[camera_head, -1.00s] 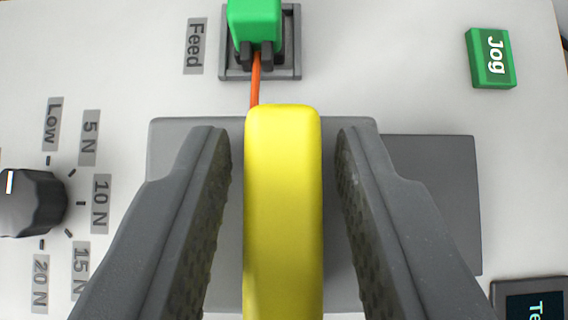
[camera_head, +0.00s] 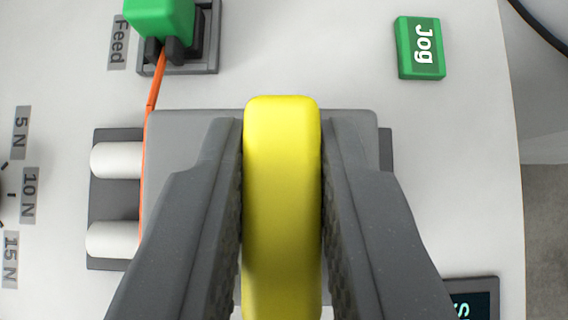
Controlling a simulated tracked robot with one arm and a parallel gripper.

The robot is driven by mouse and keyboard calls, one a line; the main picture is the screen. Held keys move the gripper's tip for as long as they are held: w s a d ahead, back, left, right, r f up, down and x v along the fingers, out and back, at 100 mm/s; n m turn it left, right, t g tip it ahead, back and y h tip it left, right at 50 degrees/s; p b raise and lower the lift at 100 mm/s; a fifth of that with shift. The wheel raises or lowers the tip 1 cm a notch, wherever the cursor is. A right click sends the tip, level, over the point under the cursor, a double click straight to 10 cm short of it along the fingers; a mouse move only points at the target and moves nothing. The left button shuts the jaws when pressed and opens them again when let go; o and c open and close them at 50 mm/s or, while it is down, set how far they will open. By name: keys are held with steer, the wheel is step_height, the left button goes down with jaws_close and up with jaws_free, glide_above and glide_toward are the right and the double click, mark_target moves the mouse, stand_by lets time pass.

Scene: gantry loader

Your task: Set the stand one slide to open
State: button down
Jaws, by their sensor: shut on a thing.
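A yellow upright handle (camera_head: 282,200) stands on a grey slide block (camera_head: 190,135) in the middle of the head view. My gripper (camera_head: 282,135) is shut on the handle, with a finger against each side. The block sits over a dark base plate (camera_head: 108,217). On the left, the plate is bare and shows two white cylinders, an upper one (camera_head: 115,160) and a lower one (camera_head: 110,240). On the right, only a thin strip of the plate shows. My fingers hide the lower part of the block.
A green plug (camera_head: 160,15) sits in the Feed socket (camera_head: 205,60); its orange cable (camera_head: 152,95) runs down the block's left side. A green Jog button (camera_head: 420,50) is at upper right, a dark display (camera_head: 475,300) at lower right. The white panel ends at the right.

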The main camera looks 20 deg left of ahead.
steer(key=shift+d+r, duration=0.1)
steer(key=shift+d, duration=0.2)
steer(key=c, duration=1.3)
jaws_free()
steer(key=shift+w, duration=0.1)
steer(key=shift+s+d+r, duration=0.15)
steer(key=shift+s+r, duration=0.3)
steer(key=shift+s, duration=0.15)
steer(key=b+v, duration=0.2)
steer(key=v, duration=1)
